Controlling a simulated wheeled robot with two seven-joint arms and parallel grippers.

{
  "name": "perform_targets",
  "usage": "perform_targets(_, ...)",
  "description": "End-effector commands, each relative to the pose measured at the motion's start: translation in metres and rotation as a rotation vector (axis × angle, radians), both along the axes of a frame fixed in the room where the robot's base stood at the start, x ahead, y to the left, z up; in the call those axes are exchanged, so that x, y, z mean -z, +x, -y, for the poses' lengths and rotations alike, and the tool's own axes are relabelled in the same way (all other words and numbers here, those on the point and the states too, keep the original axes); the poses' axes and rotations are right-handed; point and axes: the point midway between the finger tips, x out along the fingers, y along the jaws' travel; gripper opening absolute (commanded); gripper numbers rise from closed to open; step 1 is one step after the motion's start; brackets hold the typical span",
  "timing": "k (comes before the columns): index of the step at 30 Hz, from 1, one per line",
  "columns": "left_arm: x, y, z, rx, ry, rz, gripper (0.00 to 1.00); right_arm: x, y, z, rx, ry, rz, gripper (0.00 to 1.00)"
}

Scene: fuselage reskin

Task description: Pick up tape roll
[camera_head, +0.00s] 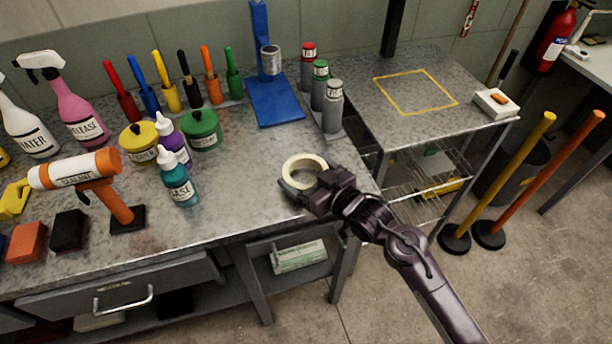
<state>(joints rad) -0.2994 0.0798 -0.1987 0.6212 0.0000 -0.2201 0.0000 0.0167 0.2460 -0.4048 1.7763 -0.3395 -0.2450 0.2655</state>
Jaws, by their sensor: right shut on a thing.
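The tape roll (291,167) is a cream-coloured ring near the right end of the grey metal workbench (240,190). My right gripper (314,189) reaches in from the lower right and is shut on the near right side of the roll. The fingers cover that part of the ring. I cannot tell whether the roll touches the bench top or is just above it. My left gripper is not in view.
Teal (178,180) and purple bottles and a green pot (201,130) stand left of the roll. A blue stand (275,98) and several spray cans (332,106) are behind it. A lower side table (370,120) has a yellow-outlined square. Bench around the roll is clear.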

Motion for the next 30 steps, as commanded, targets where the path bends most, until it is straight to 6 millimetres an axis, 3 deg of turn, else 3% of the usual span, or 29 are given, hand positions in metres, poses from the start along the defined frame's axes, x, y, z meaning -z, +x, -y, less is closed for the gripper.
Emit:
perform_targets(5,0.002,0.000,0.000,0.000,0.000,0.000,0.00,-0.034,0.001,0.000,0.000,0.001,0.009,0.59)
perform_targets(18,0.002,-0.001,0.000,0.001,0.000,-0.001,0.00,-0.156,0.001,0.000,0.000,0.002,0.009,0.59)
perform_targets(24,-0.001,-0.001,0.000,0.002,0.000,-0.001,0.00,-0.182,0.001,0.000,0.001,0.001,0.004,0.59)
perform_targets(30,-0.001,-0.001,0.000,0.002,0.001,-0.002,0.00,-0.189,0.000,0.000,0.001,0.001,0.002,0.59)
